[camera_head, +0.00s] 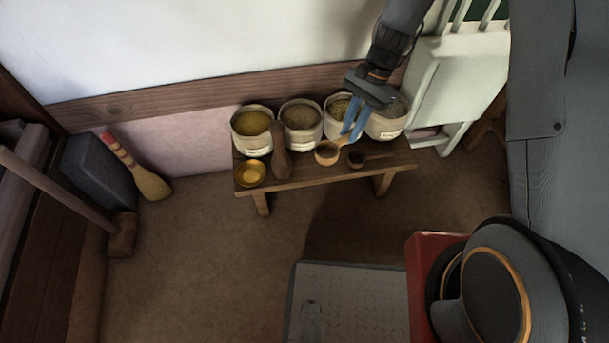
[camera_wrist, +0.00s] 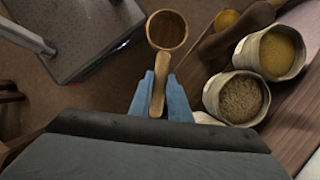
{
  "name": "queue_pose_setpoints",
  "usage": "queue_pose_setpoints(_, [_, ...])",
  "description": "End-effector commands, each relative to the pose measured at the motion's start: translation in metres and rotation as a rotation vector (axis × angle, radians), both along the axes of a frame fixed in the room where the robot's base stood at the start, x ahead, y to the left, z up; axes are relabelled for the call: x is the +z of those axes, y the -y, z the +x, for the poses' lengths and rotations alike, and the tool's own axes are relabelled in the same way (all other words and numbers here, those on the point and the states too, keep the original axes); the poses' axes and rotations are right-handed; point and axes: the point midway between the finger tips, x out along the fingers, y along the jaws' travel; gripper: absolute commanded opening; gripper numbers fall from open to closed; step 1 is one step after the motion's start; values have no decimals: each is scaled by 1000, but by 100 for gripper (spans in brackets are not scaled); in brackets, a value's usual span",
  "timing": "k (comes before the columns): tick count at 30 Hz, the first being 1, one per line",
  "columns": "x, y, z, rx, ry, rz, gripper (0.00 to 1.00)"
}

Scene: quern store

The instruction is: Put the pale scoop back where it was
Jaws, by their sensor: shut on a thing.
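The pale scoop (camera_head: 326,154) is a small wooden bowl with a straight handle. My gripper (camera_head: 350,132) is shut on its handle, with the blue fingers on either side. In the wrist view the scoop's bowl (camera_wrist: 167,30) points away from my gripper (camera_wrist: 160,82) and looks empty, with floor behind it. In the head view the scoop overlaps the front of the low wooden bench (camera_head: 310,181); its height above the bench is hard to tell.
Several open sacks of grain (camera_head: 302,122) line the back of the bench. A yellow bowl (camera_head: 250,173) and a brown wooden tool (camera_head: 280,158) are at its left. A brush (camera_head: 148,179) leans left. The floor in front is clear.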

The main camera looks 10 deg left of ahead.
Motion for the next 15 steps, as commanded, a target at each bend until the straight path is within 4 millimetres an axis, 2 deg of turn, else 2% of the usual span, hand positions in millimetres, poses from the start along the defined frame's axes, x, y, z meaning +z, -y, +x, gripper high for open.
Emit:
queue_pose_setpoints(1, [-18, -5, 6, -43, 5, 4, 0])
queue_pose_setpoints(6, [-53, -21, 19, -204, 20, 17, 0])
queue_pose_setpoints(15, [-99, -40, 39, -444, 48, 31, 0])
